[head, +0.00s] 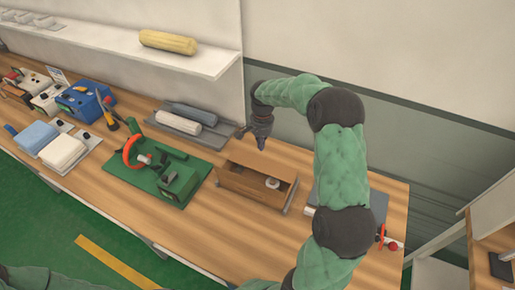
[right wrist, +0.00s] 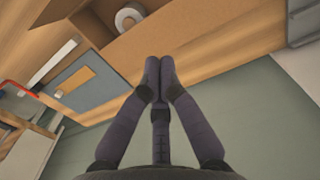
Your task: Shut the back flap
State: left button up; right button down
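An open brown cardboard box (head: 247,188) stands on the wooden table in the head view. A white roll (head: 272,183) lies inside it, and the roll also shows at the top of the right wrist view (right wrist: 128,17). The back flap (head: 258,163) is open along the box's far side. My right gripper (head: 262,143) points down just behind and above that flap. In the right wrist view, its fingers (right wrist: 159,62) are together with nothing visible between them, over the brown panel beside the box opening. I cannot tell whether they touch it. My left gripper is out of view.
A green board with a red-orange ring (head: 133,152) lies left of the box. Grey and white rolls (head: 180,122) lie behind it. A grey panel (head: 375,203) lies to the right. A shelf with a yellow roll (head: 168,42) hangs at the back left.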

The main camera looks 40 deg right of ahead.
aim_at(260, 169)
notch_tip(260, 169, down, 13)
jog(key=shift+s+a+r, duration=0.1)
jog(key=shift+a+r, duration=0.05)
jog(key=shift+b, duration=0.3)
